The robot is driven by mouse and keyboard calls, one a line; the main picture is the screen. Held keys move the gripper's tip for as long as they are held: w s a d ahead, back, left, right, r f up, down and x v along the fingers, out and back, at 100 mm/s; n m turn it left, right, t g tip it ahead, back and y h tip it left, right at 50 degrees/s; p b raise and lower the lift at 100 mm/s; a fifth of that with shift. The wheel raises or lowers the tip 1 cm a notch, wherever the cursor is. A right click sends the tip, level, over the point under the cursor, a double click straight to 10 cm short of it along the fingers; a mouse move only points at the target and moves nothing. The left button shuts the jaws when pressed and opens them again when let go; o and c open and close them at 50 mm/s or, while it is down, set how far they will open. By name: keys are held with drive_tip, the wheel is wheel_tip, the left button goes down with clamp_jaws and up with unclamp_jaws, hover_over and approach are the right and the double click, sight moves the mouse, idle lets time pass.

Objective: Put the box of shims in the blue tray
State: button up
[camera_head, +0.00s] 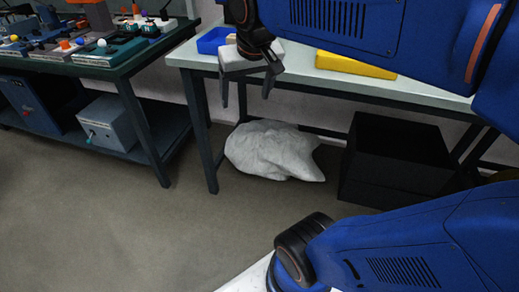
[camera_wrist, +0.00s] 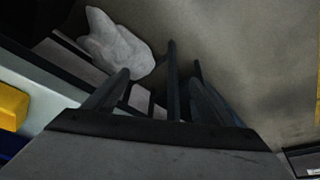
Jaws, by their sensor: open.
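The blue tray (camera_head: 212,40) stands at the left end of the pale-topped table, partly hidden by my arm. My gripper (camera_head: 246,98) points down, open, with nothing seen between its fingers, in front of the table edge. In the wrist view my gripper (camera_wrist: 158,85) also shows two separate fingers. I cannot pick out the box of shims for sure. A yellow wedge-shaped thing (camera_head: 355,65) lies on the table right of the gripper; whether it is that box I cannot tell. Yellow (camera_wrist: 12,107) shows at the wrist view's left edge.
The pale table (camera_head: 430,94) is partly covered by my arm. Beneath it are a white sack (camera_head: 270,150) and a black box (camera_head: 395,160). A dark green bench (camera_head: 120,68) at left carries several small devices; a grey box (camera_head: 107,123) sits on its shelf. The front floor is clear.

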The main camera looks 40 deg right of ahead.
drive_tip(key=s+a+f+n+y, duration=0.1)
drive_tip(key=s+a+f+n, duration=0.1)
drive_tip(key=s+f, duration=0.8)
drive_tip(key=shift+s+a+f+n+t, duration=0.2)
drive_tip(key=shift+a+f+n+t, duration=0.15)
drive_tip(key=shift+a, duration=0.2)
drive_tip(key=shift+r, duration=0.15)
drive_tip(key=shift+c, duration=0.7)
